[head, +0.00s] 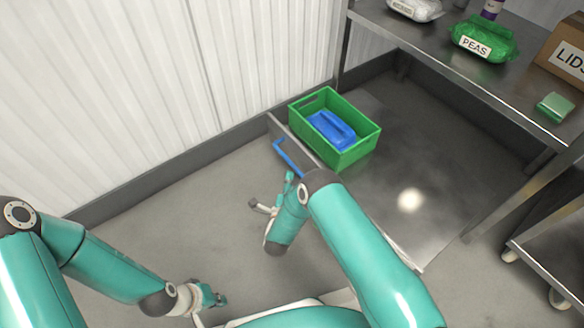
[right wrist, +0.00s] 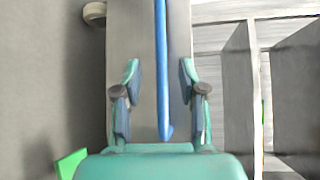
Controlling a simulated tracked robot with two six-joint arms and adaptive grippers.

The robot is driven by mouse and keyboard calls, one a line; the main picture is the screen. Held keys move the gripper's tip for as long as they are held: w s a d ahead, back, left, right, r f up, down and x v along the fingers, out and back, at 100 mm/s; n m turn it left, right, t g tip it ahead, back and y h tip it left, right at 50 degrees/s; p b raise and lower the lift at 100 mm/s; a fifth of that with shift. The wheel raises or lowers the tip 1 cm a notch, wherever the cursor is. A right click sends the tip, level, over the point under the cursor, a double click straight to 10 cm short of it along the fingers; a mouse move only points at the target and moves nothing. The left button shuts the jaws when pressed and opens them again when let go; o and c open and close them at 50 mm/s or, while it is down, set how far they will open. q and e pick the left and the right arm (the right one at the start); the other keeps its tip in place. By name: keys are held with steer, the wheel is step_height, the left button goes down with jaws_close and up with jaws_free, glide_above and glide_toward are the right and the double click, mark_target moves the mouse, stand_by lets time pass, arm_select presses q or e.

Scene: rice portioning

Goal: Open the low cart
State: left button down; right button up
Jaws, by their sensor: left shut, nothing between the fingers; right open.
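The low cart (head: 440,180) is a grey steel unit with a broad flat top, near the wall in the head view. A blue bar handle (head: 287,157) runs along its front face, left of the green crate. My right gripper (head: 272,192) is open close to the near end of this handle. In the right wrist view, the blue handle (right wrist: 160,60) passes between the spread fingers of my right gripper (right wrist: 162,90), with gaps on both sides. My left gripper (head: 215,298) is shut and empty, low over the floor. My right arm hides part of the cart front.
A green crate (head: 359,151) holding a blue item (head: 331,128) stands on the cart's far left. A steel table (head: 450,65) at right carries a green PEAS bag (head: 484,42) and a LIDS box (head: 566,50). Floor (head: 160,220) to the left is clear.

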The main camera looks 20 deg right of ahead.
mark_target(292, 163)
steer(key=b+x, duration=0.2)
steer(key=x, duration=0.5)
steer(key=shift+w+f+b, duration=0.1)
steer(key=shift+w+b, duration=0.1)
steer(key=shift+b, duration=0.1)
steer(key=shift+w+d, duration=0.25)
steer(key=shift+w, duration=0.2)
jaws_close()
